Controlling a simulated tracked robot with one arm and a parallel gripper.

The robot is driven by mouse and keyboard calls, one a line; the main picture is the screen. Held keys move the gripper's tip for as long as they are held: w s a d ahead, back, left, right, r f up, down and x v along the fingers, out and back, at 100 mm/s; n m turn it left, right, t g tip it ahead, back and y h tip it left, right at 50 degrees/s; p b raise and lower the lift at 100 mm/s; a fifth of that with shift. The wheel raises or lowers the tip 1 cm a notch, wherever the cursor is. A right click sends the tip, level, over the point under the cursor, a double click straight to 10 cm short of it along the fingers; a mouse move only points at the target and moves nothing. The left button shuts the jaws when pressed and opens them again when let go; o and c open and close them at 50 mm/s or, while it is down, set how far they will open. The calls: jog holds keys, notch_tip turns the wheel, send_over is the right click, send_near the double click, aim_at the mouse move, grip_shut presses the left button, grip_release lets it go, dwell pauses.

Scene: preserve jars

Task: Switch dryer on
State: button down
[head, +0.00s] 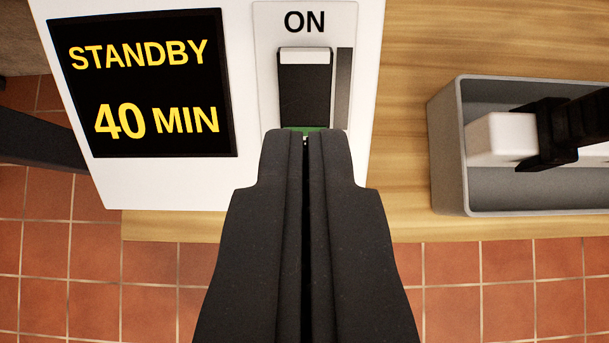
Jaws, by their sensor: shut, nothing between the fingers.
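The white dryer front (170,185) fills the upper left. Its black display (145,85) reads "STANDBY 40 MIN" in yellow. To the right of the display is a switch (304,85) on a pale plate, with "ON" printed above it. The switch has a white upper edge and a dark face, and a bit of green shows at its lower end. My gripper (306,138) is shut and empty. Its fingertips overlap the lower end of the switch in the picture and hide part of it. I cannot tell whether they touch it.
A grey open tray (448,150) stands on the wooden surface (405,90) at the right, holding a white block (500,138) with a black part on it. The wooden surface ends at a front edge above a red tiled floor (480,290). Bare wood lies between dryer and tray.

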aim_at(305, 70)
jog(key=b+x, duration=0.2)
jog(key=x, duration=0.5)
jog(key=shift+w+f, duration=0.15)
jog(key=shift+f, duration=0.2)
jog(key=shift+w, duration=0.15)
jog(key=shift+w+r, duration=0.1)
jog(key=shift+s+f, duration=0.4)
jog(key=shift+s, duration=0.3)
dwell(0.3)
jog(key=shift+s+r+p, duration=0.1)
jog(key=shift+r+p, duration=0.15)
jog(key=shift+p, duration=0.05)
jog(key=s+r+p, duration=0.4)
jog(key=s+r, duration=0.2)
jog(key=r, duration=0.5)
jog(key=shift+s+r, duration=0.3)
